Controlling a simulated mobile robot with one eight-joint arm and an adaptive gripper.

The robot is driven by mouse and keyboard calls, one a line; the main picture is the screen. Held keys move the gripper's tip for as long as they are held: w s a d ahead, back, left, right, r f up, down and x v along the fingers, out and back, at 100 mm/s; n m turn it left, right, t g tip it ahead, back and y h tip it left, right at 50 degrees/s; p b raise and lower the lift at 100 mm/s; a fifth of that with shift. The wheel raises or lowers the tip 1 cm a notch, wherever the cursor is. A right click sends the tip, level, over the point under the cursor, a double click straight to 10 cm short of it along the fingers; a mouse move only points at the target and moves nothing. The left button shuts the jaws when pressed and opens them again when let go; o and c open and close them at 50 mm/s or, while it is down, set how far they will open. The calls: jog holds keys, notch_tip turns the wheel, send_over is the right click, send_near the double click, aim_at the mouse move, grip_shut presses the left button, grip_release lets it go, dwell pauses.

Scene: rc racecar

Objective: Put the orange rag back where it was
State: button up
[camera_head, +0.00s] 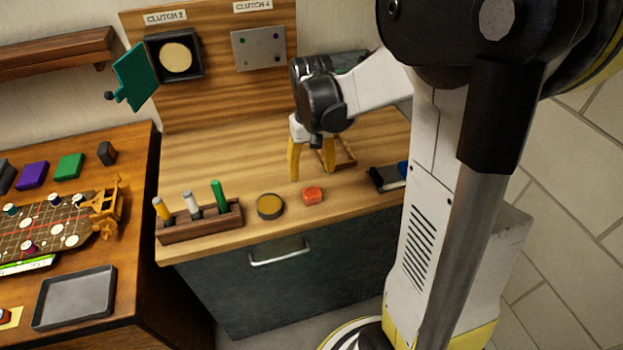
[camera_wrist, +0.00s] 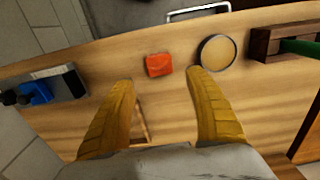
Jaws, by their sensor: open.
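The orange rag (camera_head: 312,196) lies as a small folded block on the wooden counter near its front edge, just right of a round tin. In the wrist view the rag (camera_wrist: 158,65) lies ahead of the fingertips, nearly between them. My gripper (camera_head: 312,174) is above the counter, behind the rag, with its yellow fingers pointing down. In the wrist view my gripper (camera_wrist: 160,76) is spread wide and empty. A small wooden frame (camera_head: 346,156) lies behind and right of the gripper, partly hidden by it; part of it shows between the fingers in the wrist view (camera_wrist: 140,124).
The round tin (camera_head: 270,206) sits close left of the rag. A wooden rack (camera_head: 200,222) with markers stands further left. A black and blue item (camera_head: 390,177) lies at the right. The counter behind the rack is clear. A panel labelled Clutch 2 and Clutch 4 rises behind.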

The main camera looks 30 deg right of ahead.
jog(key=s+a+r+n+t, duration=0.3)
jog(key=s+a+r+t, duration=0.4)
jog(key=s+a+r, duration=0.3)
jog(key=a, duration=0.3)
jog(key=shift+s+a+r, duration=0.25)
jog(key=shift+s+r, duration=0.1)
jog(key=shift+s, duration=0.05)
